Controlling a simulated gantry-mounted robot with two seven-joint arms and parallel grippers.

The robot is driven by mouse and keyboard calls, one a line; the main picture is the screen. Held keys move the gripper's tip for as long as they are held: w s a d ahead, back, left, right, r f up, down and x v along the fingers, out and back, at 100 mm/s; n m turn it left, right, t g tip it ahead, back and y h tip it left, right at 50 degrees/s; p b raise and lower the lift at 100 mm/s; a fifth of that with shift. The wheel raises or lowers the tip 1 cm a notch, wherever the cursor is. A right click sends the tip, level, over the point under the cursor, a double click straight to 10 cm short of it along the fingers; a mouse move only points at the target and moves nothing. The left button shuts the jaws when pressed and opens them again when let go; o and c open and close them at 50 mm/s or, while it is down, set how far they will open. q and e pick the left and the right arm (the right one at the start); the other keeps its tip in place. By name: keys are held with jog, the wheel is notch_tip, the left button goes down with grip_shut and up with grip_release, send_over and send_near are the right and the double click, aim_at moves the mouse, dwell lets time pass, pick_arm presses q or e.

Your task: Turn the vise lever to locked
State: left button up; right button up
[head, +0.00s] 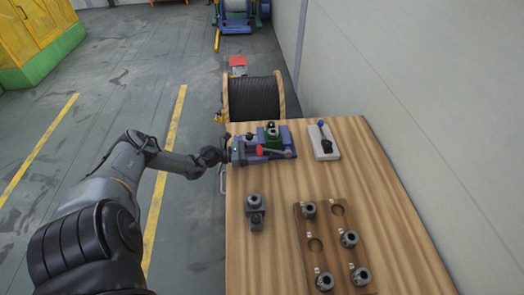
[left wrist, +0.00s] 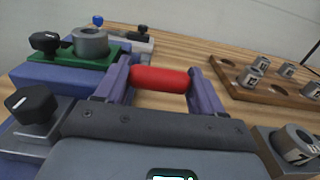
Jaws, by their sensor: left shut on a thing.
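The vise (head: 272,138) sits at the far left of the wooden table, with a blue-purple body and a green block carrying a grey round part. In the left wrist view the green block (left wrist: 100,57) and grey ring (left wrist: 90,42) show at the upper left. The lever's red grip (head: 260,151) is at the vise's near side; in the left wrist view the red grip (left wrist: 160,79) lies between my two fingers. My left gripper (left wrist: 161,86) is shut on this red grip, reaching in from the table's left edge. My right gripper is not in view.
A grey block with a ring (head: 255,212) stands nearer on the table. A wooden tray (head: 328,240) holds several grey collars. A light plate with a blue-knobbed lever (head: 324,140) is right of the vise. A cable spool (head: 254,99) stands behind the table.

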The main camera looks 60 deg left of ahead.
pick_arm(q)
jog(key=shift+s+a+f, duration=0.1)
jog(key=shift+s+f, duration=0.1)
jog(key=shift+f, duration=0.25)
jog(key=o, duration=1.4)
jog(key=shift+r, duration=0.1)
jog(key=shift+r, duration=0.1)
